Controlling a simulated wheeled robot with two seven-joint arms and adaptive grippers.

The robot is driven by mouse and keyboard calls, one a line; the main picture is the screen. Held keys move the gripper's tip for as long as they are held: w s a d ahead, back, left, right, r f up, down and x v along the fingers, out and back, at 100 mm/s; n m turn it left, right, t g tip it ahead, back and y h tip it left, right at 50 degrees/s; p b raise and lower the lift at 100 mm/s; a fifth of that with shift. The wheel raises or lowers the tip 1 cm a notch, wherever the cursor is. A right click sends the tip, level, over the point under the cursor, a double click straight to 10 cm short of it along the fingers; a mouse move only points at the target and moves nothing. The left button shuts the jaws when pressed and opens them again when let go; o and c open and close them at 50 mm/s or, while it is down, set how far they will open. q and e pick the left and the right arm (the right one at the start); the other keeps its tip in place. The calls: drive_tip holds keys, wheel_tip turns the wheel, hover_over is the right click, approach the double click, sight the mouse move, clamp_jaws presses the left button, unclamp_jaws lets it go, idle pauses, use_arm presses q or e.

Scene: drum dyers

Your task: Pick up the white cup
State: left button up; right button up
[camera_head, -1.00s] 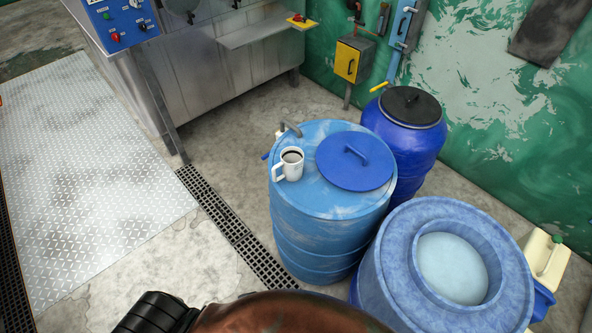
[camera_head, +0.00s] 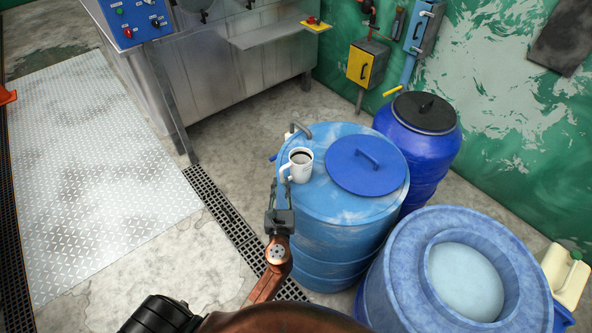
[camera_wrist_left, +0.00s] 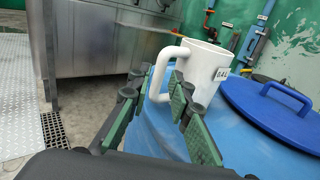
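The white cup (camera_head: 301,162) stands upright on top of the light blue drum (camera_head: 338,205), near its left edge, with dark contents inside. Its handle points left, toward my left gripper. My left gripper (camera_head: 281,184) is just in front of the handle in the head view. In the left wrist view, the cup (camera_wrist_left: 206,72) stands just beyond the fingers, with a small label on its side. The left gripper (camera_wrist_left: 158,88) is open there, and the handle appears between its two green-padded fingers; contact cannot be told. My right gripper is in neither view.
A blue lid (camera_head: 366,165) with a raised handle lies on the drum, right of the cup. A darker blue drum (camera_head: 415,140) and an open blue barrel (camera_head: 400,275) stand close by on the right.

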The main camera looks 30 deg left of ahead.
sight(282, 175)
use_arm(q)
drive_tip(key=x, duration=0.5)
drive_tip(key=shift+w+a, duration=0.1)
drive_tip(key=shift+w, duration=0.15)
drive_tip(key=shift+c, duration=0.7)
clamp_jaws()
